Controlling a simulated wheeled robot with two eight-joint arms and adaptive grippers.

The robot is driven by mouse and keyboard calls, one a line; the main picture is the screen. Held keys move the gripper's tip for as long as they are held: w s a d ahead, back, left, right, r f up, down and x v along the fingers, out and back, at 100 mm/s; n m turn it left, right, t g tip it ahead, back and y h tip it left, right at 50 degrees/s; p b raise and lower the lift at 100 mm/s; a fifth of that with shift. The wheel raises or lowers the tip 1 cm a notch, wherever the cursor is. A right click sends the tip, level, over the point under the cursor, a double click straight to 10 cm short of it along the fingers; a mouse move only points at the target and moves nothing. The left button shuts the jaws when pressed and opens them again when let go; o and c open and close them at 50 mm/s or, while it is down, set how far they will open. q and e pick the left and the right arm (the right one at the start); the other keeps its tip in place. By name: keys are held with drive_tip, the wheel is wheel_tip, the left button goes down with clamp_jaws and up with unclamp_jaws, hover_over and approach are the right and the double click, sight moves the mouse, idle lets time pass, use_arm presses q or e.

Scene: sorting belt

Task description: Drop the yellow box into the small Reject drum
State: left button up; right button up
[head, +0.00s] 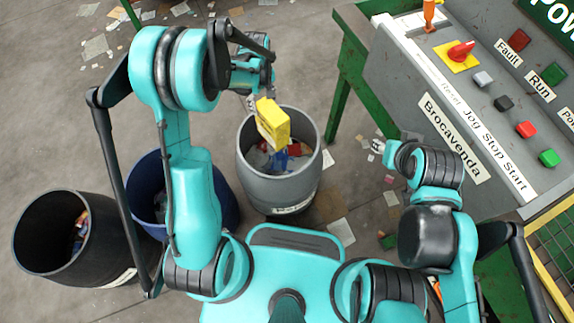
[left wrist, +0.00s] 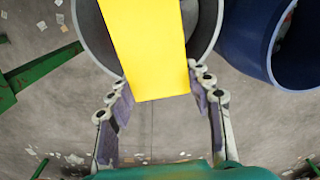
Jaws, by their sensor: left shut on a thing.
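The yellow box (head: 272,123) is in my left gripper (head: 256,103), in the head view over the far part of the grey drum's mouth. In the left wrist view the yellow box (left wrist: 148,45) sticks out past the fingers, in front of the grey drum (left wrist: 92,38). The left gripper (left wrist: 163,88) is shut on it. The grey drum (head: 252,182) stands upright and open, with mixed items inside. Its front label is partly cut off and I cannot read it surely. I see no readable Reject label. My right gripper is not in view.
A dark blue drum (head: 222,203) and a black drum (head: 35,262) stand to the left; the blue one also shows in the left wrist view (left wrist: 232,40). A control panel (head: 405,75) on a green frame (head: 345,65) stands right. Paper scraps litter the floor.

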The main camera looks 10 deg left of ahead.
use_arm(q)
wheel_tip(320, 180, down, 4)
drive_tip(key=shift+f+b, duration=0.1)
drive_tip(key=shift+b, duration=1)
drive_tip(key=o, duration=1)
wheel_tip(320, 180, up, 12)
drive_tip(key=shift+r, duration=0.1)
